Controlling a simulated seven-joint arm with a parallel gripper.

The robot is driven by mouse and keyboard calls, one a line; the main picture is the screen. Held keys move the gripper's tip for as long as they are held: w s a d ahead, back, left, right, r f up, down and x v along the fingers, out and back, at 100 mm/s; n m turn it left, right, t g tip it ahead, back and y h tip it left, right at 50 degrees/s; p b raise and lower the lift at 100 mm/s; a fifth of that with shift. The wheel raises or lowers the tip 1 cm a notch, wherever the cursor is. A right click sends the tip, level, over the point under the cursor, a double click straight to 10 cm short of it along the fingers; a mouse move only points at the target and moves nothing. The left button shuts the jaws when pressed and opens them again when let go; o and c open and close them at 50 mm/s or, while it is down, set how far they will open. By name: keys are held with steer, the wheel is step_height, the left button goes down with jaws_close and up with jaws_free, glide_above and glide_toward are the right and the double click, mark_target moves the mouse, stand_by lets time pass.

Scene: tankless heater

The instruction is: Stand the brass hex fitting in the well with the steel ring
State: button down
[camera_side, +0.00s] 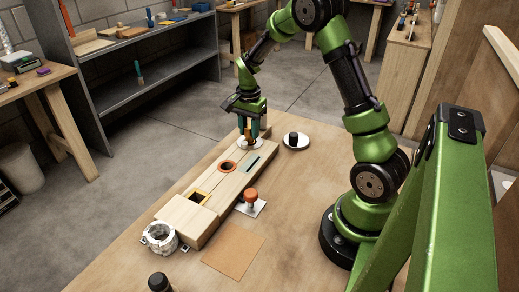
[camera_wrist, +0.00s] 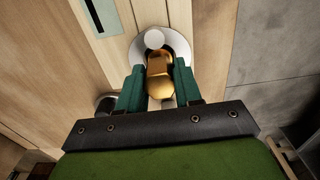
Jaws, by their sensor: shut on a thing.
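The brass hex fitting (camera_wrist: 160,82) is between the two teal fingers of my gripper (camera_wrist: 159,72), which is shut on it. In the wrist view the pale steel ring (camera_wrist: 180,43) lies just past the fitting and partly behind it. A small pale round shape overlaps the fitting's far end; I cannot tell what it is. In the side view my gripper (camera_side: 249,138) points down over the steel ring (camera_side: 250,145) at the far end of the wooden block (camera_side: 185,215). The fingers hide most of the fitting there, and I cannot tell whether it is inside the well.
The block also has an orange-ringed round well (camera_side: 228,167), a teal-edged slot (camera_side: 250,163) and a yellow-edged square well (camera_side: 199,196). Beside it are a black knob on a pale disc (camera_side: 293,140), an orange-topped knob (camera_side: 251,196) and a white clamp ring (camera_side: 160,237).

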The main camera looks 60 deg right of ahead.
steer(key=shift+f, duration=0.3)
stand_by(0.4)
steer(key=c, duration=0.7)
jaws_free()
step_height(320, 180, up, 17)
steer(key=shift+f, duration=0.1)
